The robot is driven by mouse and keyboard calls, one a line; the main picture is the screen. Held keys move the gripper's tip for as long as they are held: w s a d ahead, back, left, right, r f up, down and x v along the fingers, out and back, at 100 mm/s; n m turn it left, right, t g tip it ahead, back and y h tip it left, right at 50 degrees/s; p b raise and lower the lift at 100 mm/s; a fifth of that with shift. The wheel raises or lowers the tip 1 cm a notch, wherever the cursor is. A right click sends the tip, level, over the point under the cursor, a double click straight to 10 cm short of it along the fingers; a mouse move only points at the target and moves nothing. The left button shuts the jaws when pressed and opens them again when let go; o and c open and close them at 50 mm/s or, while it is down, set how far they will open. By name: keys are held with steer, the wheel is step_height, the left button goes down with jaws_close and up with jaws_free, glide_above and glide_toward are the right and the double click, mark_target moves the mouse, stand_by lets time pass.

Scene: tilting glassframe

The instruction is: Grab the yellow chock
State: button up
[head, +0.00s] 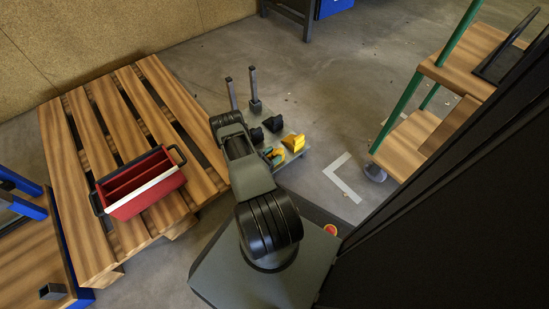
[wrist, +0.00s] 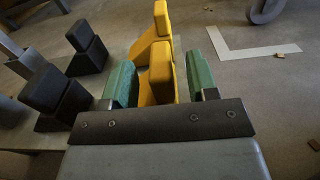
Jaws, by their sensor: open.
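Two yellow chocks stand close together. The nearer yellow chock (wrist: 161,72) shows between the two green finger pads of my gripper (wrist: 160,84) in the wrist view. A gap shows beside the right pad; I cannot tell how deep the chock sits between the pads. The farther yellow chock (wrist: 158,22) is just beyond it, and it shows in the head view (head: 294,142) to the right of my gripper (head: 271,155). My gripper is open. The arm hides part of the nearer chock in the head view.
Two black chocks (wrist: 89,45) (wrist: 50,98) stand to the left on the same grey plate, which has upright posts (head: 254,90). A wooden pallet (head: 85,235) with a red toolbox (head: 140,182) is left. A shelf cart (head: 405,148) is right.

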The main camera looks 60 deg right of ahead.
steer(key=shift+x, duration=1.3)
jaws_close()
